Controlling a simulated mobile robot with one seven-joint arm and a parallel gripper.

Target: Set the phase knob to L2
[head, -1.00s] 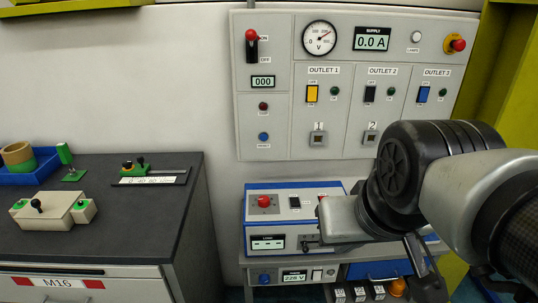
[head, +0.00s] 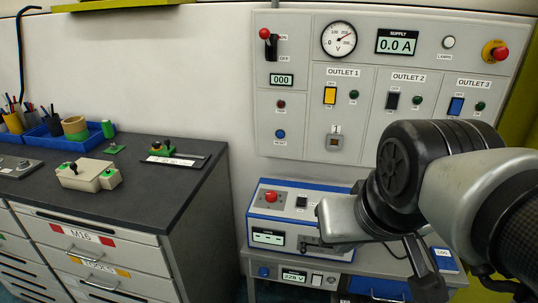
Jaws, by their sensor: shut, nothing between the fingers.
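I cannot make out a knob labelled phase or an L2 mark in the head view. A blue and grey bench unit (head: 300,199) stands low in the middle, with a red knob (head: 270,197), a small dark switch and a display on it. My arm covers its right side. My gripper (head: 430,284) shows as dark fingers pointing down at the lower right, below my wrist. It is shut and empty, and appears apart from the unit's visible controls.
A wall panel (head: 291,105) with a dial, a supply display and three outlets is behind. A dark-topped drawer cabinet (head: 185,205) with small fixtures and a blue tray (head: 60,139) stands left. A lower unit (head: 292,274) reads about 228 V.

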